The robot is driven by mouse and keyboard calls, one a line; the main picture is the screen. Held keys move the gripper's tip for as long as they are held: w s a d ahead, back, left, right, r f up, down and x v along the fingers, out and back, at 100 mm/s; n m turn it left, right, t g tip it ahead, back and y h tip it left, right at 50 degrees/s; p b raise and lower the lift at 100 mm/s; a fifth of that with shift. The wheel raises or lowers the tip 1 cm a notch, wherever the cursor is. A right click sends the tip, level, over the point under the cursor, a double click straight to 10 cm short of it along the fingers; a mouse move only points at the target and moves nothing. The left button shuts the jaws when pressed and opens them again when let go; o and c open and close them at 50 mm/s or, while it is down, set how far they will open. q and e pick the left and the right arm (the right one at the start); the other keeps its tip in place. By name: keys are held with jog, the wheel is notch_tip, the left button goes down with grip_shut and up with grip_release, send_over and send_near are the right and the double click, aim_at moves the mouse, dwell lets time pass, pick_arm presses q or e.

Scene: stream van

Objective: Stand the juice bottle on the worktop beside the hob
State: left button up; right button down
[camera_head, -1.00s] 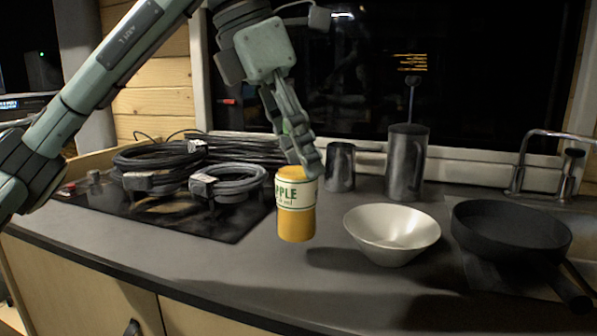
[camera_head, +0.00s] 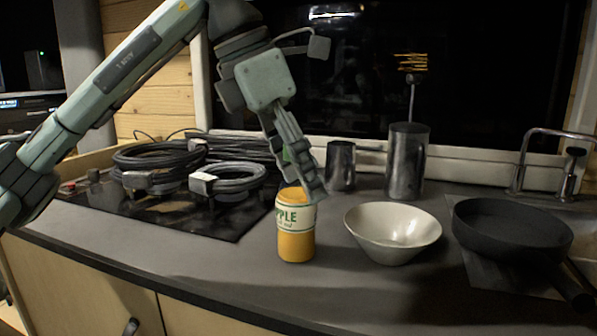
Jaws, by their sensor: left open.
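The juice bottle (camera_head: 295,244), orange-yellow with a white label reading "PPLE", is upright on or very close to the grey worktop (camera_head: 190,262). It is right of the black hob (camera_head: 155,208) and apart from it. My left gripper (camera_head: 312,188) is open, with its fingers at the top of the bottle and partly in front of it. The bottle's neck is mostly hidden; a small green patch beside the fingers may be its cap. I cannot tell whether the fingers touch the bottle. My right gripper is not in view.
Coiled black cables (camera_head: 160,158) lie over the hob. A cream bowl (camera_head: 392,250) is close right of the bottle, with a dark pan (camera_head: 510,232) beyond it. A metal cup (camera_head: 341,166) and a tall metal canister (camera_head: 406,162) stand behind. The front worktop is clear.

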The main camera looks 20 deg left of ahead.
pick_arm(q)
jog(key=shift+r, duration=0.2)
jog(key=p+v, duration=0.1)
jog(key=v, duration=1.1)
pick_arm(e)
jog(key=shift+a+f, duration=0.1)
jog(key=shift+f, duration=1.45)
